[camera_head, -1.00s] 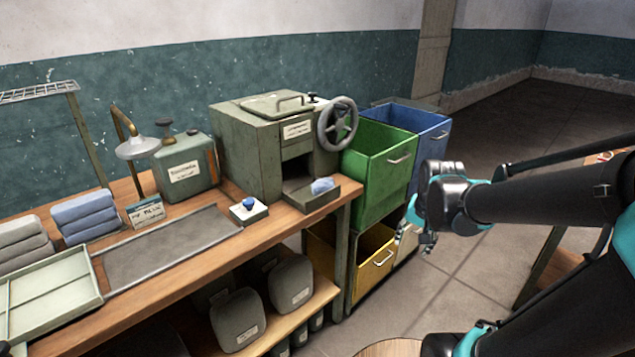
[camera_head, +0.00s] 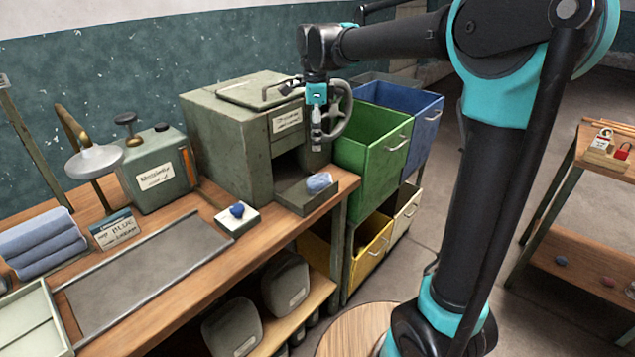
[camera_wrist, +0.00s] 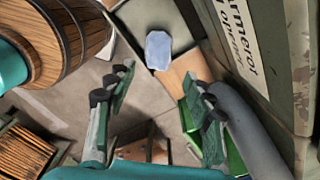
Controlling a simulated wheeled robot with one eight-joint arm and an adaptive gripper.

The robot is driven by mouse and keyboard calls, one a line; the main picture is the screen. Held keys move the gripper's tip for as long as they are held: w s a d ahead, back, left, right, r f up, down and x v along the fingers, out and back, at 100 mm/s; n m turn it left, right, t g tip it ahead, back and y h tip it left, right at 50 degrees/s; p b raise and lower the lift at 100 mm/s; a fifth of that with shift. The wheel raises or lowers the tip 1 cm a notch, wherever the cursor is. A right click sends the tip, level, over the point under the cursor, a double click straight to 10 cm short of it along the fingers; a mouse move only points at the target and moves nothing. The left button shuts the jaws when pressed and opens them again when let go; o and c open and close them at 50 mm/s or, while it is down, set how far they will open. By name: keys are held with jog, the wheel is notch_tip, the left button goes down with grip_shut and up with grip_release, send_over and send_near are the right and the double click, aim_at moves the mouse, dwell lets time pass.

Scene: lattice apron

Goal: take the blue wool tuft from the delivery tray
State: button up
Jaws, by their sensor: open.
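The pale blue wool tuft (camera_head: 319,183) sits on the delivery tray (camera_head: 296,204), which juts from the front opening of the green-grey machine. My gripper (camera_head: 316,143) points down, above the tuft and in front of the machine's handwheel. In the wrist view the tuft (camera_wrist: 158,49) lies on the dark tray (camera_wrist: 184,32), just beyond the fingertips and roughly midway between them. My gripper (camera_wrist: 160,88) is open and empty there. It does not touch the tuft.
The machine (camera_head: 235,140) and its handwheel (camera_head: 345,112) stand close to my gripper. Green (camera_head: 372,145) and blue (camera_head: 430,115) bins are to the right. A blue knob (camera_head: 237,210) is left of the tray. A wooden barrel (camera_wrist: 78,38) shows in the wrist view.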

send_over(318, 178)
jog(key=f, duration=0.8)
jog(key=shift+w+a, duration=0.2)
jog(key=shift+a, duration=0.1)
jog(key=shift+s+d+f, duration=0.1)
jog(key=shift+d+f, duration=0.05)
jog(key=shift+f, duration=1.45)
jog(key=shift+d+f, duration=0.1)
jog(key=shift+f, duration=1.45)
jog(key=shift+c, duration=0.4)
jog(key=c, duration=0.5)
jog(key=shift+c, duration=0.2)
jog(key=shift+r, duration=0.15)
